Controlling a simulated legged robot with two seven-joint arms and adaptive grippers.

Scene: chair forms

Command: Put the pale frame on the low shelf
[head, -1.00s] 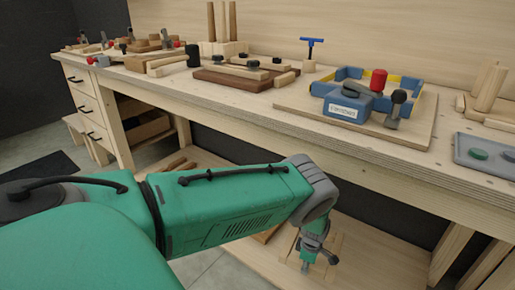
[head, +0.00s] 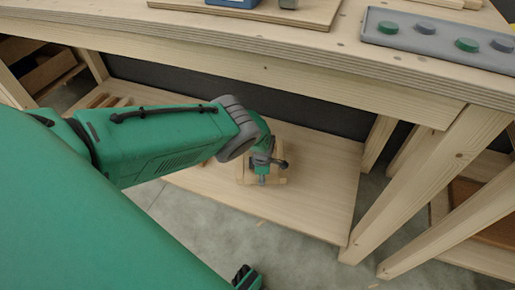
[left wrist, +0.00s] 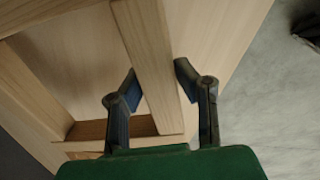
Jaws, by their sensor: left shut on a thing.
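The pale frame (head: 246,172) is a small form of light wooden bars at the low shelf (head: 320,185), under the bench. My left gripper (head: 263,178) reaches down to it from above. In the left wrist view my left gripper (left wrist: 157,80) has its fingers on both sides of one pale bar of the frame (left wrist: 148,50), shut on it. The frame lies flat on or just above the shelf board; I cannot tell whether they touch. My left arm hides part of the frame in the head view.
Slanted wooden legs (head: 425,185) stand to the right. Other wooden pieces (head: 105,101) lie at the shelf's left. The shelf board right of the frame is bare. A grey tray (head: 430,34) sits on the bench.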

